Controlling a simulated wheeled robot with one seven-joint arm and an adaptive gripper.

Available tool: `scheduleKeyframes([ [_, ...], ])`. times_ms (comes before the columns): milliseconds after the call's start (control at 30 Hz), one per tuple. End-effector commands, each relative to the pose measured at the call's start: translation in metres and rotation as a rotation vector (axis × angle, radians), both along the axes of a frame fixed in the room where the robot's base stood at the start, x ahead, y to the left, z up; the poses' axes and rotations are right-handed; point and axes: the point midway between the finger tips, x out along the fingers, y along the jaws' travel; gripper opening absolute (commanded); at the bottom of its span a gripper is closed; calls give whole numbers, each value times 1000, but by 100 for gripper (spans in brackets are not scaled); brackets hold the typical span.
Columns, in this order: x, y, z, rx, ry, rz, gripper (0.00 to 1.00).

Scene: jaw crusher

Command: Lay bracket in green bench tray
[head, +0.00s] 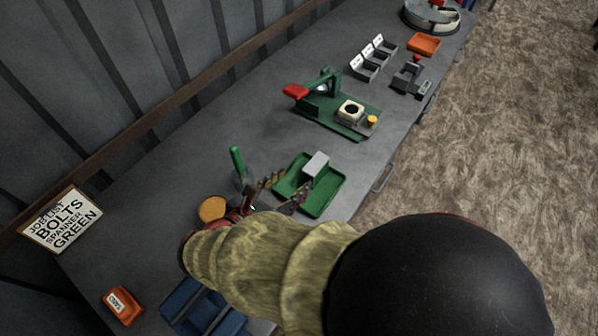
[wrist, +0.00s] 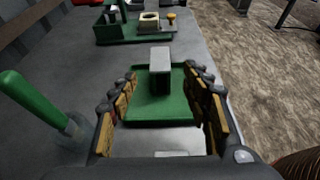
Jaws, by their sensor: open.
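The green bench tray (head: 325,200) lies on the grey bench, and it also shows in the wrist view (wrist: 158,112). A grey angular piece, which looks like the bracket (head: 317,163), stands upright inside the tray. In the wrist view the bracket (wrist: 160,70) is toward the tray's far side, beyond my fingertips. My gripper (head: 284,190) is open at the near side of the tray. In the wrist view its two ridged fingers (wrist: 166,100) are spread wide with nothing held between them. The bracket's underside is hidden.
A green-handled tool (head: 238,166) stands upright just left of my gripper. A green fixture with a red handle (head: 335,108) sits beyond the tray. Blue bins (head: 190,307) and an orange tray (head: 122,306) are nearer. Bare bench lies between tray and fixture.

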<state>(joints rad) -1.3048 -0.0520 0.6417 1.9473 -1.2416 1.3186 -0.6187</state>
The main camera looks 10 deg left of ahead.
Motion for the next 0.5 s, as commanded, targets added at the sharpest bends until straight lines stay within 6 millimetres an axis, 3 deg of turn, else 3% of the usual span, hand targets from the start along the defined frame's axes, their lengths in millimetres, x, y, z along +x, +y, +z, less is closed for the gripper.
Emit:
scheduleKeyframes([
  [367, -6, 1, 3, 1, 0, -4, 48],
  [500, 2, -21, 8, 61, 17, -87, 48],
])
